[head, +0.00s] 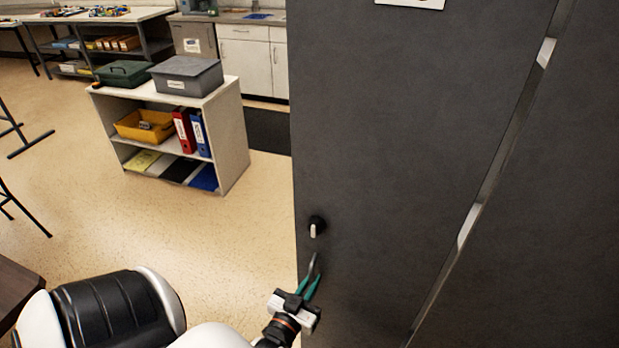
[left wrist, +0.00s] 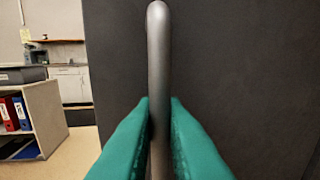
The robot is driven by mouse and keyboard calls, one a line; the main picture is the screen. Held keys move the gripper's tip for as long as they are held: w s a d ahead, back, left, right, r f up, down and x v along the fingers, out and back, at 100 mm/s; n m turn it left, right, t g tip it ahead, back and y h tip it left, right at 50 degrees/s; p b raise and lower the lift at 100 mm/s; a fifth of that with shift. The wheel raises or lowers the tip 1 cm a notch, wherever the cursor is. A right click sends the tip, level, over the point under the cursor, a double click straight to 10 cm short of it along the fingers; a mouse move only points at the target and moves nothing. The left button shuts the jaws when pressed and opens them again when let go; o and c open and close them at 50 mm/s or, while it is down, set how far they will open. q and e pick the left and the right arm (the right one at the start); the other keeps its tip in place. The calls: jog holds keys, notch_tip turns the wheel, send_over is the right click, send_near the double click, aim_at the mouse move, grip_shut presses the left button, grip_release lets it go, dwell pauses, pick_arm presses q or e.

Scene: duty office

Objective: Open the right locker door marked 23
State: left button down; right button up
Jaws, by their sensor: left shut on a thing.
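A dark grey locker door (head: 400,150) fills the middle of the head view. A white label (head: 410,3) on it is cut off by the top edge, so its number cannot be read. A black round lock knob (head: 316,228) with a pale turn piece sits near the door's left edge. Just below it is a grey metal bar handle (head: 314,264). My left gripper (head: 309,286), with teal fingers, is shut on the handle. In the left wrist view the handle (left wrist: 158,60) stands upright between both fingers (left wrist: 159,125). My right gripper is not in view.
A narrow slanting gap with pale glints (head: 470,220) separates the door from another dark panel (head: 560,230) at right. A low white shelf (head: 236,135) with bins and binders stands at left. Open floor (head: 210,240) lies between shelf and door. A dark tabletop (head: 15,285) is at lower left.

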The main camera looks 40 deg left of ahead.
pick_arm(q)
jog(key=shift+s+d+r, duration=0.1)
jog(key=shift+s+d, duration=0.4)
jog(key=shift+s, duration=0.1)
jog(key=shift+d, duration=0.1)
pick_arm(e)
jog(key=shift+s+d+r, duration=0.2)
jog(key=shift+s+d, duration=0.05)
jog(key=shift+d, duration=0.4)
pick_arm(q)
jog(key=c, duration=1.6)
grip_release()
